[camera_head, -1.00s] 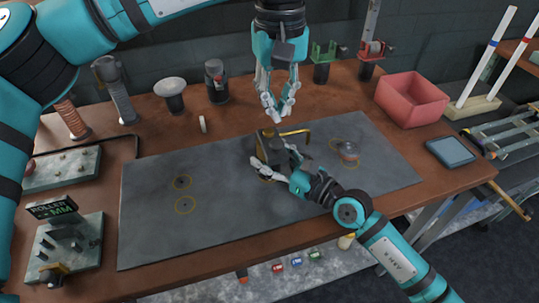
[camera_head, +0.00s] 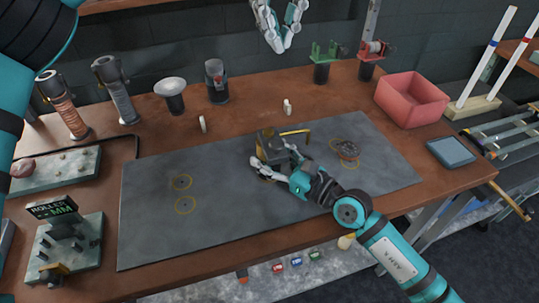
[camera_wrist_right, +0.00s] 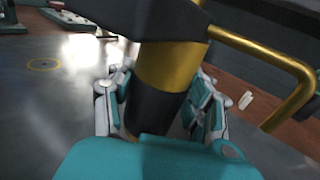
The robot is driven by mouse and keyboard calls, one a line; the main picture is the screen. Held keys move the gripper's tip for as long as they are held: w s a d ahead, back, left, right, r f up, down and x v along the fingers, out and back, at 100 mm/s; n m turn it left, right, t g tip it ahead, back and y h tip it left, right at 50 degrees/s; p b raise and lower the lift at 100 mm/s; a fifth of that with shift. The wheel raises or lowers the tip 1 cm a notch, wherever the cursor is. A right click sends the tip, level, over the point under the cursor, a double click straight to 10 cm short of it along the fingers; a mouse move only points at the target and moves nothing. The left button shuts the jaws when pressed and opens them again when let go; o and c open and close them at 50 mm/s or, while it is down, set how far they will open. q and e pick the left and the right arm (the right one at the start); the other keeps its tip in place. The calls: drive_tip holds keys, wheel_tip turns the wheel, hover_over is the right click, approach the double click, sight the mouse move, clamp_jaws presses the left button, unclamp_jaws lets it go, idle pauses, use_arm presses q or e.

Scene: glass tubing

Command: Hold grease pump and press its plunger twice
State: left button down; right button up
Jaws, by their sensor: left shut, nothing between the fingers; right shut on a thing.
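The grease pump (camera_head: 267,146) is upright on the grey mat, with a dark body and a gold arm reaching right. In the right wrist view, its gold and black barrel (camera_wrist_right: 166,72) stands between the fingers of my right gripper (camera_wrist_right: 158,105). My right gripper also shows in the head view (camera_head: 280,168), shut around the pump's lower body. The dark top part partly hides the barrel. My left gripper (camera_head: 277,46) is shut and empty, high above the back of the table, clear of the pump.
The grey mat (camera_head: 225,210) has yellow ring marks and is clear at left. A pink bin (camera_head: 410,98) and a blue-grey tablet (camera_head: 450,151) stand at right. A white funnel-shaped piece (camera_head: 170,87) stands at the back.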

drive_tip(key=o, duration=1.6)
drive_tip(key=v, duration=1.2)
drive_tip(key=shift+s, duration=0.1)
